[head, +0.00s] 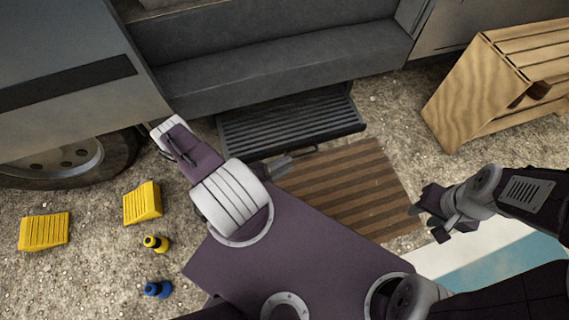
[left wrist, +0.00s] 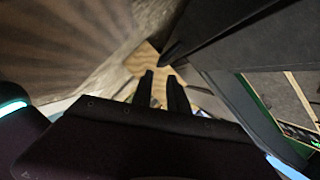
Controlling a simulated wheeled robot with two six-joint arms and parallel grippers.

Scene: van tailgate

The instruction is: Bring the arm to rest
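My left arm reaches out over the ground in the head view, with a white joint and purple links. Its gripper (head: 284,163) shows only in part behind the white joint, near the dark step. In the left wrist view the two dark fingers of the left gripper (left wrist: 160,84) stand a little apart with nothing held between them. My right gripper (head: 428,220) is at the right of the head view, above the edge of the striped mat. Its fingers are spread and empty.
The van has a grey sill (head: 280,65) and a ribbed step (head: 290,125). A brown striped mat (head: 350,190) lies before it. A wooden crate (head: 470,100) stands right. Yellow blocks (head: 44,231) (head: 143,203), a yellow bottle (head: 156,243) and a blue bottle (head: 158,289) are on the gravel left.

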